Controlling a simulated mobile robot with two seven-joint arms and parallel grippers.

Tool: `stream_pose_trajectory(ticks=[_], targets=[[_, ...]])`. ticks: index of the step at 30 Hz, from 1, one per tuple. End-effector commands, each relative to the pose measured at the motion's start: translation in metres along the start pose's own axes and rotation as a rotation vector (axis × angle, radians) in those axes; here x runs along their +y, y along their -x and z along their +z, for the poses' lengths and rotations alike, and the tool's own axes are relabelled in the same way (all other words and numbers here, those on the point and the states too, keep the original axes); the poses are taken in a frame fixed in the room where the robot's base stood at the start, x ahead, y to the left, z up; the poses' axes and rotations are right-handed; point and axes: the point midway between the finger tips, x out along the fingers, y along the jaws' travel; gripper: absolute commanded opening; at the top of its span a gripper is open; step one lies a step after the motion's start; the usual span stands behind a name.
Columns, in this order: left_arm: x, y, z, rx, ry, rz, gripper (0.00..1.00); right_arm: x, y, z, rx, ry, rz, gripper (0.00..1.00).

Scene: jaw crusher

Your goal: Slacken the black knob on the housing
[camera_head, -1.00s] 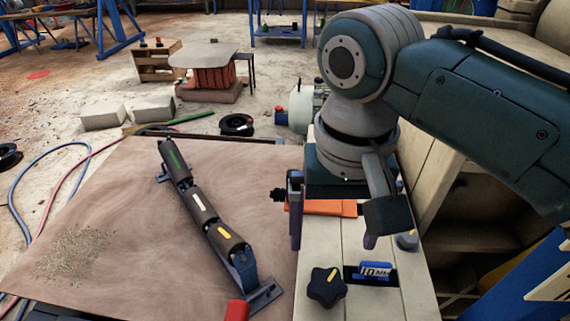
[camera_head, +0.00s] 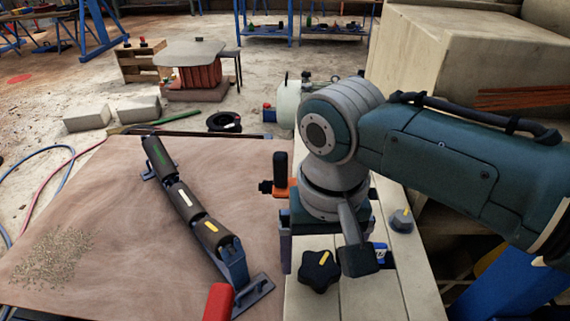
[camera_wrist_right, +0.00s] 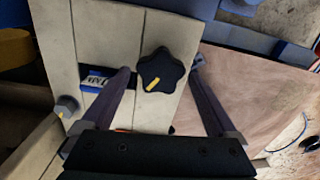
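The black star-shaped knob (camera_head: 319,270) with a yellow mark sits on top of the cream housing (camera_head: 412,283). In the right wrist view the knob (camera_wrist_right: 163,72) lies between the fingers of my right gripper (camera_wrist_right: 163,75), nearer their tips. The fingers are spread apart with a gap on both sides of the knob, so the gripper is open. In the head view my right gripper (camera_head: 318,250) hangs over the housing just behind the knob. A blue size label (camera_wrist_right: 94,82) is partly covered by one finger. My left gripper is not in view.
A grey knob (camera_head: 401,220) with a yellow mark stands on the housing to the right. A row of dark rollers (camera_head: 190,205) and a red handle (camera_head: 219,302) are at the left.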

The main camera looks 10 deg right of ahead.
Motion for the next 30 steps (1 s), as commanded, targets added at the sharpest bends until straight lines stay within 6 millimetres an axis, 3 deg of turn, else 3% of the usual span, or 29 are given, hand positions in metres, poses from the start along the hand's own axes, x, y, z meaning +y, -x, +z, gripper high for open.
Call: stream_pose_trajectory(ticks=[2,21,30], targets=[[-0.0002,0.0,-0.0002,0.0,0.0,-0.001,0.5,0.0,0.0,0.0001,0.0,0.0,0.0,0.83],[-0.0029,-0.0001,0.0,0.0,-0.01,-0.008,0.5,0.0003,-0.0001,0.0003,-0.001,0.0,0.001,0.13],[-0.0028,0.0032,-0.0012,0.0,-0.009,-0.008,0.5,0.0003,0.0008,0.0005,-0.002,0.041,0.002,0.13]])
